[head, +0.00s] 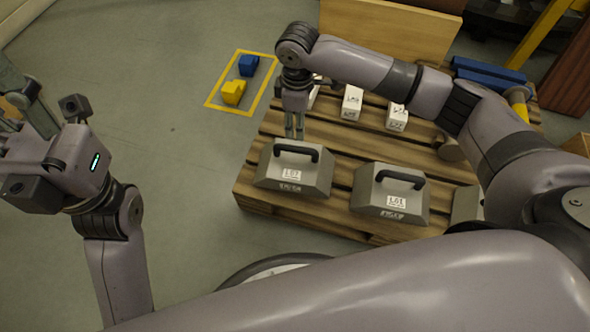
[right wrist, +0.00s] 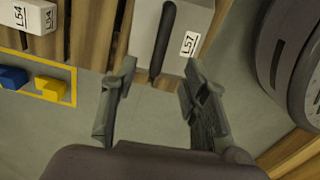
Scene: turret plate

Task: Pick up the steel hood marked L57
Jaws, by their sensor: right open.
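The steel hood marked L57 (head: 285,178) is a grey tapered box with a black arched handle, at the near left of the wooden pallet. Its label and handle (right wrist: 165,35) also show in the right wrist view. My right gripper (head: 295,136) is open and empty, pointing down just behind the handle in the head view. In the right wrist view its fingertips (right wrist: 160,66) lie on either side of the handle's near end; I cannot tell whether they touch it. My left gripper (head: 30,125) is at the far left, away from the pallet, its fingers partly cut off.
A similar hood (head: 392,200) stands to the right on the pallet (head: 345,150), and another is partly hidden by my arm. White labelled blocks (head: 351,103) stand behind. Blue (head: 248,65) and yellow (head: 233,92) blocks lie in a yellow floor outline. The left floor is clear.

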